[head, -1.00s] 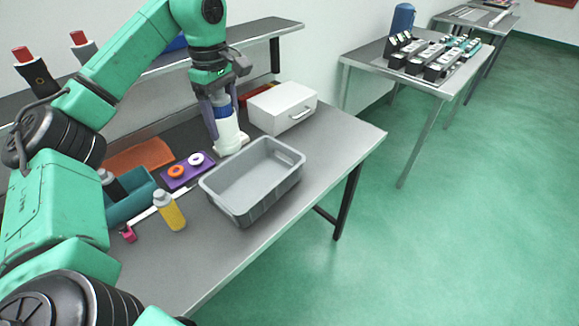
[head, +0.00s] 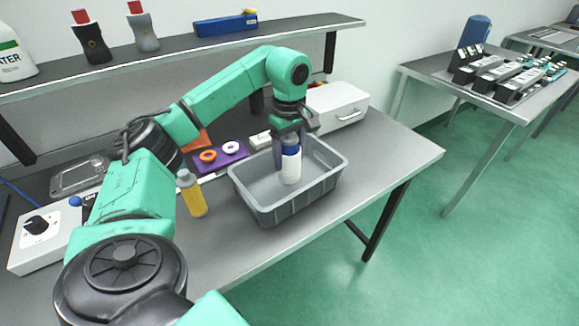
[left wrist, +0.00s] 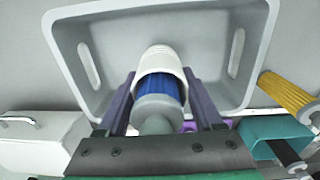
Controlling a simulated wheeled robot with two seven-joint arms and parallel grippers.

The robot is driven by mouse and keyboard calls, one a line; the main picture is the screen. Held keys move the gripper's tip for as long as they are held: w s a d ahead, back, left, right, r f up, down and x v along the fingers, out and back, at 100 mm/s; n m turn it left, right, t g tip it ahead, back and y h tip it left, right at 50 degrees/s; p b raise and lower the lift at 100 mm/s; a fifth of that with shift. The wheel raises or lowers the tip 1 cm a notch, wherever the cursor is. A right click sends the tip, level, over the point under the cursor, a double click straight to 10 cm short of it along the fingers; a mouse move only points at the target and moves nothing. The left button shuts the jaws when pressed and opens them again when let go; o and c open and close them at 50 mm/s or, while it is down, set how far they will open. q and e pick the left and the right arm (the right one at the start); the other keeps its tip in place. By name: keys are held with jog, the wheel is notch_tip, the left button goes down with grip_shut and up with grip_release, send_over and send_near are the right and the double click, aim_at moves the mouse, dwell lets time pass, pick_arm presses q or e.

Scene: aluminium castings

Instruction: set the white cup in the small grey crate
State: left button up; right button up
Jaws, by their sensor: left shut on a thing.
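The white cup (head: 290,174), with a blue band near my gripper, is held upright within the outline of the small grey crate (head: 265,218). My left gripper (head: 288,160) points down and is shut on the cup, one finger on each side. In the left wrist view the cup (left wrist: 160,60) shows between the purple fingers (left wrist: 160,88), with the crate's pale floor and walls (left wrist: 70,45) around it. I cannot tell whether the cup's base touches the crate floor. The crate looks otherwise empty. My right gripper is not in view.
A yellow bottle (head: 192,197) stands left of the crate. A purple plate (head: 222,156) with orange and white rings lies behind it. A white drawer box (head: 337,107) stands at the back right. A shelf (head: 180,52) runs above the back. The bench right of the crate is clear.

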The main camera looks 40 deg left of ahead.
aim_at(289, 139)
pick_arm(q)
jog(key=f, duration=0.3)
jog(key=shift+s, duration=0.2)
jog(key=shift+w+f, duration=0.15)
jog(key=shift+f, duration=0.3)
jog(key=o, duration=1.4)
jog(key=shift+o, duration=0.2)
jog(key=shift+r, duration=0.1)
notch_tip(289, 139, up, 7)
jog(key=shift+r+b, duration=0.2)
jog(key=shift+b, duration=0.1)
notch_tip(289, 139, up, 5)
jog(key=p, duration=0.2)
jog(key=shift+p, duration=0.3)
jog(key=shift+f, duration=0.15)
